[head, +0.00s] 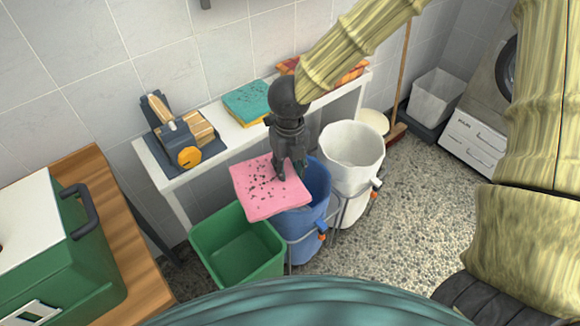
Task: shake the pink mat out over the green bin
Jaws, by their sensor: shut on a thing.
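The pink mat (262,190) is a flat square dotted with dark specks, most of them near its middle and upper part. My gripper (291,176) points down and is shut on the mat at its right edge. The mat is held out nearly flat, slightly tilted, above the bins. It overlaps the right rear of the green bin (225,250) and part of the blue bin in the picture. The visible inside of the green bin looks empty. The fingertips' exact hold on the mat is small and partly hidden.
A blue bin (310,215) and a white bin (352,150) stand right of the green bin. A white shelf (225,137) behind holds a clamp-like device (185,140), a teal mat (247,100) and an orange cloth (350,76). A green box (60,250) sits on a wooden table at left.

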